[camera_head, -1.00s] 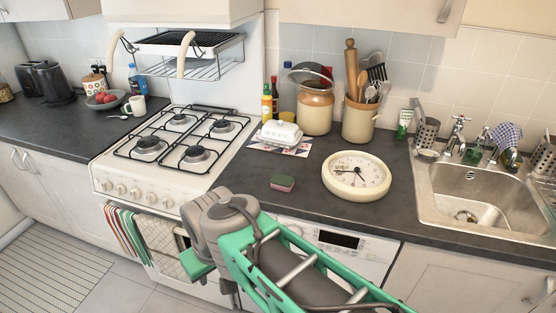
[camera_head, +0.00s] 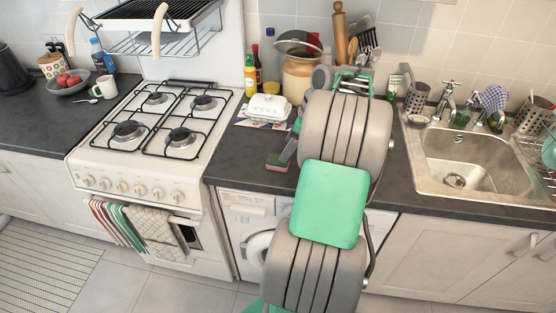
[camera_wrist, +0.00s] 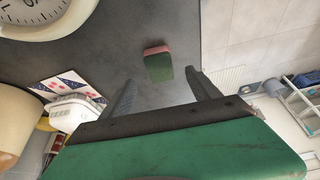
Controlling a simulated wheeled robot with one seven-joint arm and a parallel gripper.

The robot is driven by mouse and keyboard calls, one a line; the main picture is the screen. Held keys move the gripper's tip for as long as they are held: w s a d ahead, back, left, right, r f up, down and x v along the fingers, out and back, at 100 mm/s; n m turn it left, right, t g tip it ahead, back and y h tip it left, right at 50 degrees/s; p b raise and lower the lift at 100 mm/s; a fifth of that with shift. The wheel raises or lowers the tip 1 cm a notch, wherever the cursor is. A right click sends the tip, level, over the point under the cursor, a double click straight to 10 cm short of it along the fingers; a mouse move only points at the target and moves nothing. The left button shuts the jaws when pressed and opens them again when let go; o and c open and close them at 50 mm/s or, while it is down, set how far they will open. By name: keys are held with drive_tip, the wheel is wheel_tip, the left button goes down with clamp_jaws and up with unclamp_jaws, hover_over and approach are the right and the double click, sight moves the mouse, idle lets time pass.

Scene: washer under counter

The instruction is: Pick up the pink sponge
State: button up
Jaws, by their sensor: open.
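The pink sponge (camera_head: 277,161) with a green scouring side lies on the dark counter, left of my arm in the head view. In the wrist view the sponge (camera_wrist: 158,65) lies ahead of my open fingers, nearer the right one and apart from both. My gripper (camera_wrist: 160,90) is open and empty, above the counter. In the head view my arm covers most of my gripper, and part of it shows beside the sponge.
A white butter dish (camera_head: 268,107) stands on a patterned mat behind the sponge. A round clock (camera_wrist: 38,14) lies on the counter, hidden by my arm in the head view. The stove (camera_head: 155,130) is left, the sink (camera_head: 465,165) right. The counter's front edge is close to the sponge.

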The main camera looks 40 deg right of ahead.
sight(277, 159)
drive_tip(key=p+x, duration=0.1)
drive_tip(key=x, duration=0.6)
drive_tip(key=shift+w+a, duration=0.15)
drive_tip(key=shift+w, duration=0.05)
drive_tip(key=c, duration=1.4)
drive_tip(key=shift+r, duration=0.4)
drive_tip(key=s+r, duration=0.4)
drive_tip(key=s+r+b, duration=0.1)
drive_tip(key=s+r, duration=0.3)
drive_tip(key=s, duration=0.1)
drive_tip(key=s+r+b, duration=0.1)
drive_tip(key=s+r, duration=0.3)
drive_tip(key=s, duration=0.1)
drive_tip(key=shift+r, duration=0.1)
